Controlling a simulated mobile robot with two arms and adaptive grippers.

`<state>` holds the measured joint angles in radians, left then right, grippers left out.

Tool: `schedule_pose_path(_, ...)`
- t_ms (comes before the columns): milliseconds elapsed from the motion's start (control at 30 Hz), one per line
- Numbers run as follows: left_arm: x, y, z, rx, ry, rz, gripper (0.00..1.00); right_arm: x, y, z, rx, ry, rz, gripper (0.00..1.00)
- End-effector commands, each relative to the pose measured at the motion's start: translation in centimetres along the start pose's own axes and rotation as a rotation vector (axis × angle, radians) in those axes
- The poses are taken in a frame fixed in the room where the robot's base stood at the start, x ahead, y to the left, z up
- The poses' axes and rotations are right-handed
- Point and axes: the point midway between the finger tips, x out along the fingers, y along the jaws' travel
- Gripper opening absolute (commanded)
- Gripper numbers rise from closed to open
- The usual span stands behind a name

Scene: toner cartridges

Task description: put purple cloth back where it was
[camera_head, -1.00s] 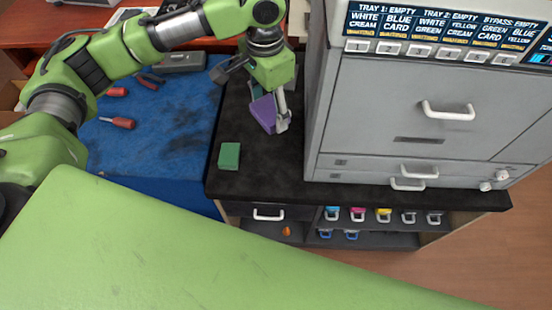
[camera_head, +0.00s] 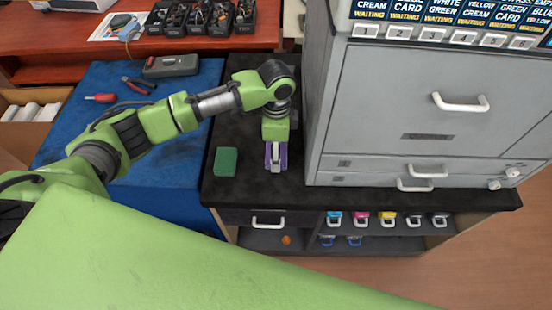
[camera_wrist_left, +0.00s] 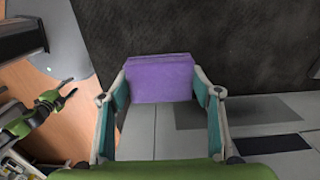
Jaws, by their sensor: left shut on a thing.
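The purple cloth (camera_head: 285,158) looks like a thick folded block. My left gripper (camera_head: 275,165) is shut on it over the black countertop (camera_head: 240,190), between the green block and the grey cabinet-like machine. In the left wrist view the cloth (camera_wrist_left: 160,78) sits between the two fingertips. Its lower side is hidden, so I cannot tell whether it touches the counter. My right gripper (camera_wrist_left: 68,90) shows small at the left of the left wrist view, empty with its fingers apart.
A green block (camera_head: 226,161) lies on the counter left of the gripper. The grey machine (camera_head: 420,100) stands close on the right. A blue mat (camera_head: 75,150) with tools is on the left. Cartridges (camera_head: 360,218) sit on shelves below. Counter around the green block is clear.

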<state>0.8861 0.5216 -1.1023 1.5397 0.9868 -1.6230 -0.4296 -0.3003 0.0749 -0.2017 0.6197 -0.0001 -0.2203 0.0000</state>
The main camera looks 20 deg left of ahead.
Motion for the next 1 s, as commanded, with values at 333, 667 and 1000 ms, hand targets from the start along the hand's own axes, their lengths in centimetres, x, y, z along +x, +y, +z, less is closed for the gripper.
schedule_pose_path(333, 3.8, 0.1, 0.1, 0.000, -0.002, 0.001, 0.38, -0.1, 0.6, 0.1, -0.002, -0.001, 0.007, 0.40)
schedule_pose_path(667, 4.3, 0.0, 0.0, 0.000, 0.000, -0.001, 0.38, -0.1, 0.6, 0.1, -0.001, -0.001, 0.007, 0.40)
schedule_pose_path(1000, 4.5, 0.0, 0.0, 0.000, 0.000, -0.001, 0.75, -0.1, 0.6, 0.1, 0.000, 0.000, 0.007, 0.40)
